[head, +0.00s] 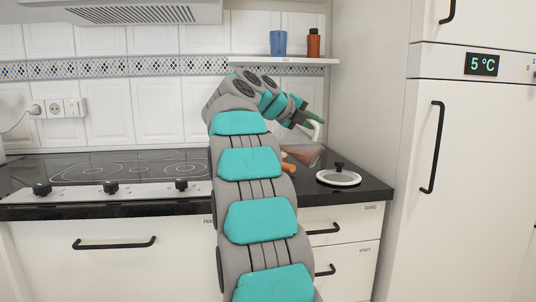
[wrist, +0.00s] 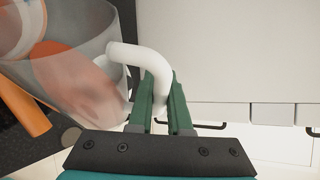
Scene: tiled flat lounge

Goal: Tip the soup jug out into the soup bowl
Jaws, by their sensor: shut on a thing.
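The soup jug (wrist: 95,40) is clear-walled, with reddish-brown soup inside and a white handle. In the head view the jug (head: 308,153) is over the right end of the counter, looking tilted, partly behind my arm. My gripper (head: 312,119) is shut on the jug's handle; in the wrist view the green fingers of my gripper (wrist: 160,90) are on either side of it. A round pale and orange shape (wrist: 15,25), perhaps the soup bowl, shows at the wrist view's top left. In the head view my arm may hide the bowl. I cannot tell whether soup is flowing.
An orange bar-like thing (wrist: 22,103) lies beside the jug. A white lid with a black knob (head: 338,178) lies on the counter to the right. The black hob (head: 110,172) is to the left. A shelf (head: 285,61) above holds a blue cup and a brown bottle. A tall fridge (head: 460,170) stands right.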

